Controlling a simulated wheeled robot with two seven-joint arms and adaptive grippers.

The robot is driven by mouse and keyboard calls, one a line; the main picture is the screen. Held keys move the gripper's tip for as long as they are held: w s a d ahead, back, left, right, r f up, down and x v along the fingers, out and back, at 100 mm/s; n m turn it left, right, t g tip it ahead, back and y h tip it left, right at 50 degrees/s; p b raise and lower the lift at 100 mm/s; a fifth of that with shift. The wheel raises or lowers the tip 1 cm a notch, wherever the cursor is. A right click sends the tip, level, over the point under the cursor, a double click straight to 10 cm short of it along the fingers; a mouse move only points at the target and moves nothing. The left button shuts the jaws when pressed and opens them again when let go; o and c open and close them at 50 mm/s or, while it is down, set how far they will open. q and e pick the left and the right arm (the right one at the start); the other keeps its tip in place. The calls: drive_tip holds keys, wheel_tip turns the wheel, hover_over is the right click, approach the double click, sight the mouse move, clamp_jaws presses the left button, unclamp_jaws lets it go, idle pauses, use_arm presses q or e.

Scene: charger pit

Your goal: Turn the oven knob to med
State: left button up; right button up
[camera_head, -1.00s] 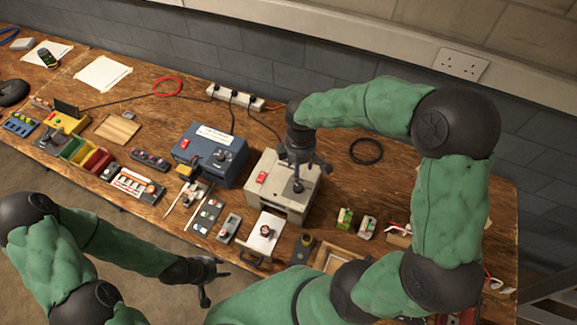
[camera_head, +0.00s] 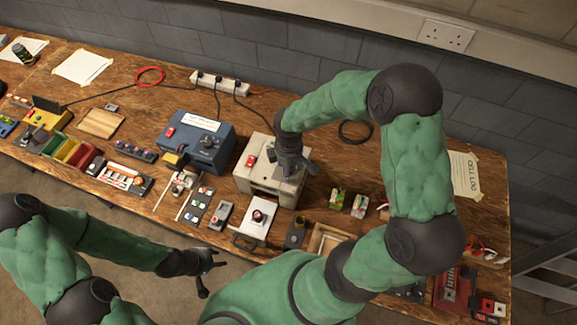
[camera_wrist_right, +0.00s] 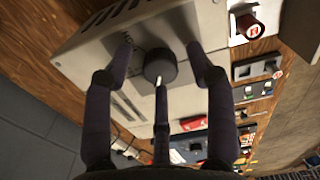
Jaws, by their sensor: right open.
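The oven is a beige box (camera_head: 250,181) with a red switch, standing right of centre on the bench. My right gripper (camera_head: 297,170) is over its top and hides the knob in the head view. In the right wrist view the round black knob (camera_wrist_right: 160,66) with a white pointer line sits on the beige top (camera_wrist_right: 95,60). The three open fingers of my right gripper (camera_wrist_right: 163,72) are spread around the knob; I cannot tell whether any touch it. My left gripper (camera_head: 208,273) is open and empty, off the bench's front edge.
A blue box (camera_head: 222,150) with a dial stands left of the oven. A power strip (camera_head: 222,84) runs along the wall.

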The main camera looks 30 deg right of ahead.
drive_tip(key=shift+c, duration=0.3)
clamp_jaws()
drive_tip(key=shift+m, duration=0.3)
drive_tip(key=m+b, duration=0.3)
drive_tip(key=m, duration=0.2)
drive_tip(key=shift+f, duration=0.1)
drive_tip(key=m+b, duration=0.2)
drive_tip(key=m, duration=0.4)
drive_tip(key=shift+s+a, duration=0.1)
idle(0.4)
